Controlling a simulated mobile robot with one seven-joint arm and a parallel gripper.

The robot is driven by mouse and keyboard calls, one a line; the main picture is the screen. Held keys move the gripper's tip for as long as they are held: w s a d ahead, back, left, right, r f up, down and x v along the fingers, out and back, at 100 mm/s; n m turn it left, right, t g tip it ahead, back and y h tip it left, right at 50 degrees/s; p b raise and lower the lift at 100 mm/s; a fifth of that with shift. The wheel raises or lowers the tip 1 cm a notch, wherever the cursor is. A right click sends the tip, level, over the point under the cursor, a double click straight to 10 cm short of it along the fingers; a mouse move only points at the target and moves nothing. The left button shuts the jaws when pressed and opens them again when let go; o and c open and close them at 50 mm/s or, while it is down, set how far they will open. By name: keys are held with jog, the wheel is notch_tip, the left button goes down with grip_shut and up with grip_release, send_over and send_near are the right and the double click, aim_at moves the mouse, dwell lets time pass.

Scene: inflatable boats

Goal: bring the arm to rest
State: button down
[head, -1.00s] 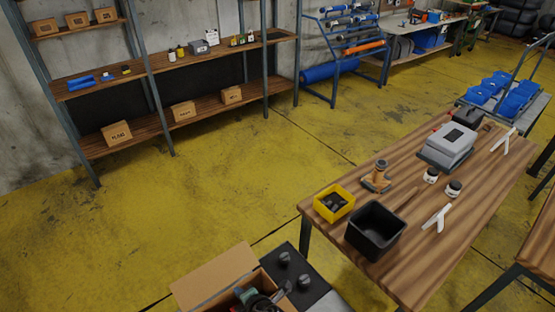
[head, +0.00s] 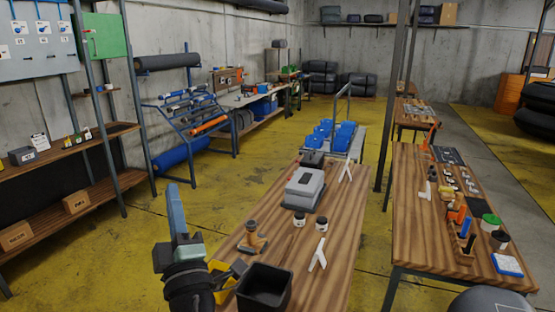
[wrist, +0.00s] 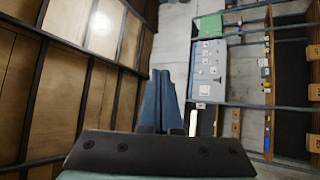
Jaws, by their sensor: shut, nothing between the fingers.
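My gripper (head: 174,190) stands upright at the lower left of the head view, its blue-grey fingers together and pointing up. It is to the left of the near workbench (head: 333,235), and no object shows in it. In the wrist view the closed fingers (wrist: 161,75) rise from the dark palm with nothing between them.
A second bench (head: 425,235) is at right. Shelving (head: 85,214) stands at left, a rack of rolls (head: 195,125) behind. Yellow floor lies between them.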

jog(key=s+d+r+m+t+h+b, duration=0.2)
jog(key=s+d+r+m+t+h, duration=0.2)
jog(key=d+r+m+h, duration=0.4)
jog(key=s+d+r+m+t+h+b, duration=0.1)
jog(key=s+d+r+m+b, duration=0.1)
jog(key=s+d+r+m, duration=0.3)
jog(key=s+d+r+m+t+b, duration=0.1)
jog(key=s+d+r+m+b, duration=0.2)
jog(key=s, duration=0.8)
notch_tip(320, 180, up, 3)
jog(key=d+m, duration=0.2)
jog(key=shift+s+d+r+m+h, duration=0.2)
jog(key=shift+d+m+h, duration=0.05)
jog(key=shift+m+h, duration=0.15)
